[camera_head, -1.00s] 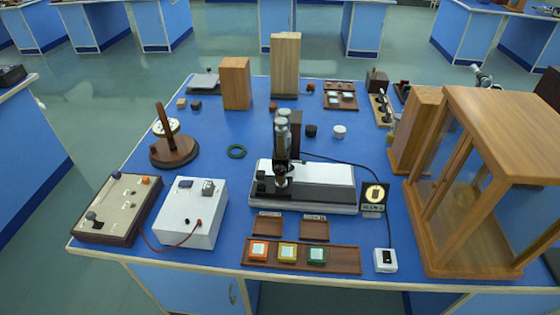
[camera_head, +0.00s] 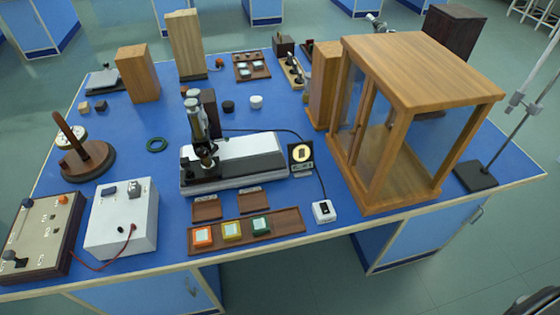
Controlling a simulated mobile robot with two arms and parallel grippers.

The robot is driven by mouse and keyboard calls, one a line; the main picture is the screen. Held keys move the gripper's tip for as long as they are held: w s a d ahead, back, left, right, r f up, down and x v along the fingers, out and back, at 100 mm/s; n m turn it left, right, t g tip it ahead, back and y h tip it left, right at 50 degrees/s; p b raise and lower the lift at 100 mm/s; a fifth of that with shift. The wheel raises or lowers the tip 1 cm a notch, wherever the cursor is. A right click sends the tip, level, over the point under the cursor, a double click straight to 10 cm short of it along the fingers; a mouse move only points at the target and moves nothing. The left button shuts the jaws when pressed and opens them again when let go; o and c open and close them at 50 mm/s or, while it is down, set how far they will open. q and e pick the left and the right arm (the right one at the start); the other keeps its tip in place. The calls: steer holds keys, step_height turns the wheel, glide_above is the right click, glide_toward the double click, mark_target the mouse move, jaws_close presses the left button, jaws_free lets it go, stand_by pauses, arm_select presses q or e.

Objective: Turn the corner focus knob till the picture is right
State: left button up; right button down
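A bench instrument with a white and black base (camera_head: 250,160) stands in the middle of the blue table. A dark upright tube with silver parts (camera_head: 195,118) rises at its left end. A small black screen (camera_head: 301,157) with a bright yellow round picture and a dark mark in it stands at the base's right end. The picture is too small to judge its sharpness. I cannot make out which part is the corner focus knob. Neither of my grippers can be made out in this view.
A wooden glazed case (camera_head: 420,75) fills the table's right side. A small white box (camera_head: 323,211) with a cable lies near the front edge. A wooden tray (camera_head: 285,221) holds coloured blocks. A white box (camera_head: 145,218) with a red lead stands left. Bare blue table shows behind the instrument.

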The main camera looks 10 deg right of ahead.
stand_by(0.8)
arm_select(q)
steer(key=o, duration=0.5)
steer(key=shift+c, duration=0.2)
steer(key=shift+s, duration=0.1)
